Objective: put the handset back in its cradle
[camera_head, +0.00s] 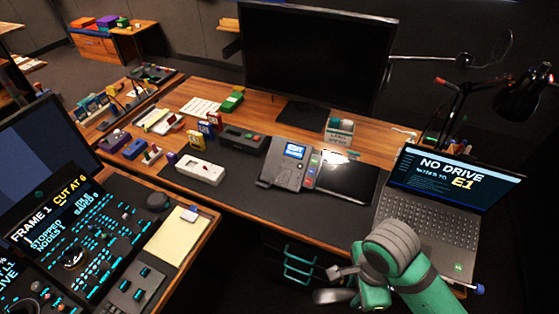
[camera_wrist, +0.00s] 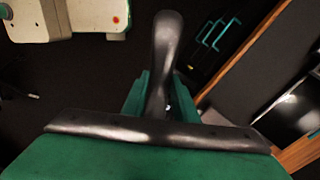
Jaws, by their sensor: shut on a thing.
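A grey desk phone (camera_head: 287,163) with a lit blue screen stands on the dark desk mat in the head view. Its left side looks like the cradle (camera_head: 271,163), and I see no handset on it. My gripper (camera_head: 347,281) is in front of the desk edge, low and to the right of the phone, well apart from it. In the wrist view my gripper (camera_wrist: 160,92) is shut on a smooth dark grey handset (camera_wrist: 166,42), which points away from the palm. The handset's lower end is hidden between the green fingers. It shows partly in the head view (camera_head: 334,296).
A black tablet (camera_head: 347,180) lies right of the phone, and a laptop (camera_head: 437,192) stands farther right. A white box (camera_head: 200,170) and a dark device (camera_head: 243,138) lie left of the phone. Teal drawer handles (camera_head: 299,268) stick out below the desk edge.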

